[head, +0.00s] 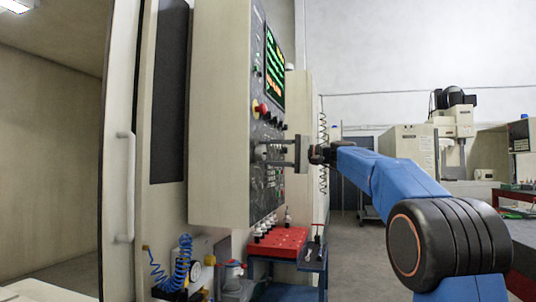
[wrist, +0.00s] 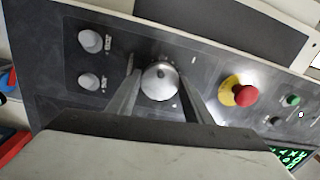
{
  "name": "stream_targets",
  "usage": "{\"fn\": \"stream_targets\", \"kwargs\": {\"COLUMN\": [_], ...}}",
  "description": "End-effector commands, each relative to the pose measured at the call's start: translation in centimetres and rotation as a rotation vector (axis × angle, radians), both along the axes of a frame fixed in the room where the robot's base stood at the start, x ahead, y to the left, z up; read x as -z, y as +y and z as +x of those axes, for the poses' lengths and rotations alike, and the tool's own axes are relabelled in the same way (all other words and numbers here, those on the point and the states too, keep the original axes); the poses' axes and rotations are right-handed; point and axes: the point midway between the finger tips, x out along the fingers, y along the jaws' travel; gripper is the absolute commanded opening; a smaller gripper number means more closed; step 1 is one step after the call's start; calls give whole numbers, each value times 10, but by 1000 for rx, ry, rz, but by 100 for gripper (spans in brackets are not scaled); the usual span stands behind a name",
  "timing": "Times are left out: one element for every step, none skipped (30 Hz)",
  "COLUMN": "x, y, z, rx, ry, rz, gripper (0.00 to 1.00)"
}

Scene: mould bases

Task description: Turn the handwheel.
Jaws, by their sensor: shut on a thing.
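The handwheel (wrist: 160,82) shows in the wrist view as a round silver knob on the dark control panel (wrist: 60,50). My gripper (wrist: 160,76) has one finger on each side of it, and the jaws are closed on it. In the head view my gripper (head: 262,152) reaches from the right to the face of the tall machine's control panel (head: 258,185).
A red emergency button (wrist: 246,96) on a yellow ring sits right of the handwheel in the wrist view. Two grey knobs (wrist: 92,41) are on the left. In the head view a red tool tray (head: 280,243) stands below the panel. Open floor lies behind my arm.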

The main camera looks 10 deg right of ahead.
Motion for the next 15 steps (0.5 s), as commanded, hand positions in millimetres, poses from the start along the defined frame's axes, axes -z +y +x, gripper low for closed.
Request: {"fn": "stream_targets", "kwargs": {"x": [2, 2, 2, 2, 2, 2, 2, 2, 2, 2, 2, 2, 2, 2, 2], "y": [0, 0, 0, 0, 0, 0, 0, 0, 0, 0, 0, 0, 0, 0, 0], "z": [0, 0, 0, 0, 0, 0, 0, 0, 0, 0, 0, 0, 0, 0, 0], "rx": [-1, -1, -1, -2, -1, -2, -2, -1, -1, -1, -2, -2, -2, -2, -2], "ry": [-12, -20, -31, -38, -43, -49, -52, -55, -60, -62, -63, -64, -65, -65, -65], "rz": [-11, -15, -21, -25, -28, -32, -34, -36, -39, -40, -41, -41, -42, -42, -42], "gripper": [24, 24, 24, 24, 24, 24, 24, 24, 24, 24, 24, 24, 24, 24, 24]}}
